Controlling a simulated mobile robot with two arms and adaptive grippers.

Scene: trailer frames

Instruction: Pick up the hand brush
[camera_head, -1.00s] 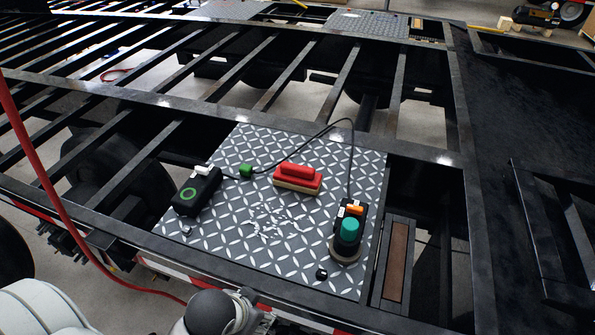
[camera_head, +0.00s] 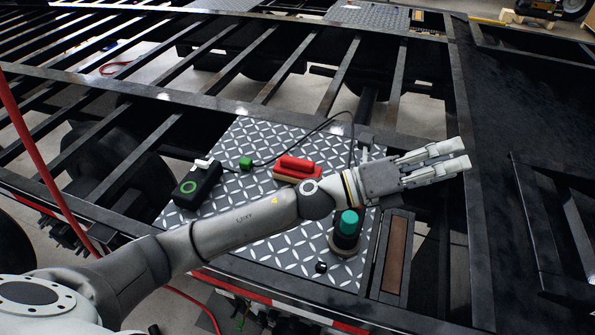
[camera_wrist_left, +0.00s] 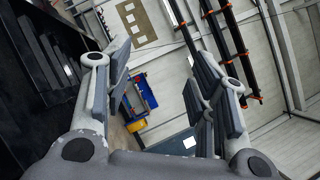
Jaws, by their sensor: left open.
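The hand brush (camera_head: 297,165) has a red top and a pale base. It lies on the diamond-patterned metal plate (camera_head: 225,232), just behind my left forearm, which hides a little of its front edge. My left gripper (camera_head: 464,154) is open and empty. It is to the right of the brush, past the plate's right edge, with its fingers pointing right. In the left wrist view its fingers (camera_wrist_left: 166,78) are spread apart with nothing between them, and the brush does not show there. My right gripper is not in view.
A black cable crosses the plate. Open gaps lie between the dark trailer beams (camera_head: 285,73).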

